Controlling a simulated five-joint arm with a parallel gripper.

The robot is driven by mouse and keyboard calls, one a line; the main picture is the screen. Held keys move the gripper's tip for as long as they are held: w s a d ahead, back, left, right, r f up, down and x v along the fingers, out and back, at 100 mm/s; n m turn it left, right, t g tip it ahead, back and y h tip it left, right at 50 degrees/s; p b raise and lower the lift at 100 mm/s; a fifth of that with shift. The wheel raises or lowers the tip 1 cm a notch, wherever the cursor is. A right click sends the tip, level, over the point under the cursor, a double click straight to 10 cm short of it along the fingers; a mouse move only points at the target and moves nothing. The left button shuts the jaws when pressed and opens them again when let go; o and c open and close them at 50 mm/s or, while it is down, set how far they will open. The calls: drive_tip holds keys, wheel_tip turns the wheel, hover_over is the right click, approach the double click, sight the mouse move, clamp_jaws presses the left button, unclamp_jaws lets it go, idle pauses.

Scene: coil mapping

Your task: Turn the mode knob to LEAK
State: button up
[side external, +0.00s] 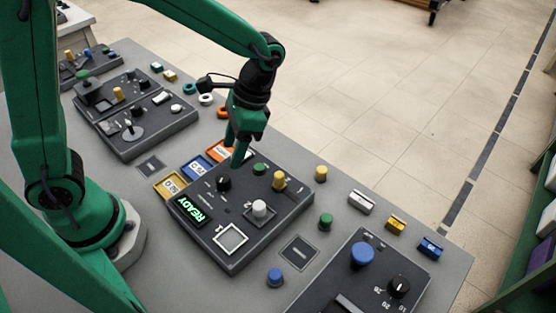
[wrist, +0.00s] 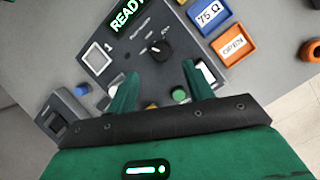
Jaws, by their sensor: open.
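The black knob (side external: 223,184) sits on the dark panel (side external: 233,262) with the green READY display (side external: 195,208). In the wrist view the same knob (wrist: 160,50) lies just beyond the fingertips, roughly between their lines. A pale pointer mark shows on it; the small lettering around it is too small to read, so I cannot tell its setting. My gripper (side external: 235,160) is open and empty, fingers pointing down over the panel's far edge, close to the knob and apart from it. It also shows in the wrist view (wrist: 160,68).
Green (side external: 259,169), yellow (side external: 279,180) and white (side external: 260,209) round parts stand on the panel near the knob. Orange (wrist: 234,43), blue (wrist: 210,17) and yellow (side external: 169,186) labelled trays lie along its edge. Another panel (side external: 372,262) with a blue button stands at the right.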

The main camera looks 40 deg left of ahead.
sight(224, 176)
drive_tip(key=s+n+t, duration=0.1)
drive_tip(key=n, duration=0.1)
drive_tip(key=s+a+n+t+h, duration=0.1)
drive_tip(key=s+n+t, duration=0.1)
drive_tip(key=n+t, duration=0.1)
drive_tip(key=shift+a+r+n, duration=0.2)
drive_tip(key=shift+r+n, duration=0.1)
drive_tip(key=shift+f, duration=0.1)
drive_tip(key=shift+f, duration=3.8)
drive_tip(key=c, duration=1)
